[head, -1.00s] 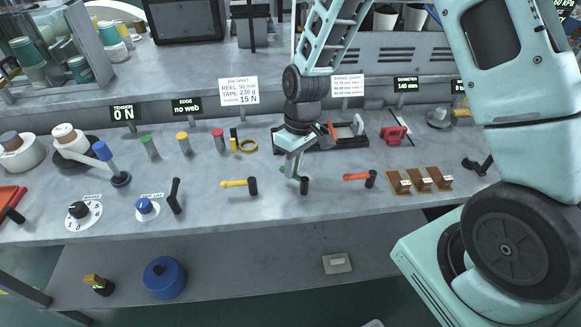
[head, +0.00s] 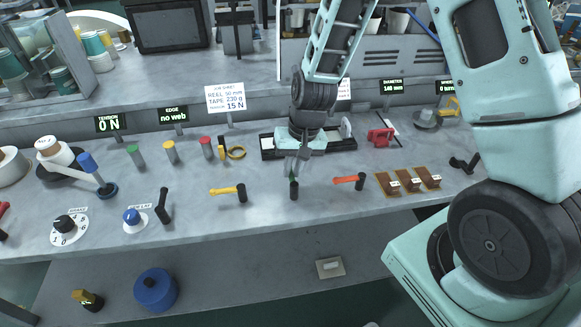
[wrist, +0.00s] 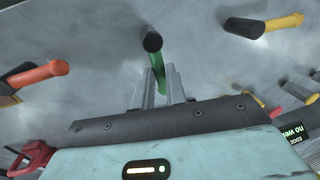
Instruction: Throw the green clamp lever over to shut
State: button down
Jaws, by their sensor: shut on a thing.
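The green clamp lever (head: 292,178) is at the middle of the bench, with a black upright cylinder at its near end. Its green bar points away from the bench's front edge, toward the back. My gripper (head: 297,166) is above the bar from behind. In the wrist view the green bar (wrist: 157,66) lies between the two grey fingers of my gripper (wrist: 158,88), and the fingers are shut on it. The black cylinder (wrist: 152,42) stands clear of the fingers. The bar's far end is hidden by my gripper.
A yellow lever (head: 225,191) is to the left and a red-orange lever (head: 346,180) to the right, both lying sideways. A black tray (head: 266,146) is behind my gripper. Brown sample pieces (head: 408,181) are at right. The bench front between levers is clear.

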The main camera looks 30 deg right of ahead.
jog(key=shift+w+d+r+m, duration=0.1)
jog(key=shift+w+m, duration=0.05)
jog(key=shift+m, duration=0.15)
jog(key=c, duration=1.4)
grip_release()
jog(key=shift+c, duration=0.2)
jog(key=s+d+r, duration=0.1)
jog(key=d+r, duration=0.2)
jog(key=r, duration=1.4)
jog(key=shift+s+b, duration=0.15)
jog(key=shift+b, duration=0.2)
jog(key=shift+d, duration=0.1)
jog(key=s+a+n, duration=0.5)
jog(key=s+a, duration=0.2)
jog(key=s, duration=0.3)
jog(key=s+a+n+h, duration=0.1)
jog(key=s+a+n, duration=0.5)
jog(key=s, duration=0.5)
jog(key=shift+s+a+f+n+g+h, duration=0.15)
jog(key=shift+a+f+n+g+h, duration=0.15)
jog(key=shift+a, duration=0.65)
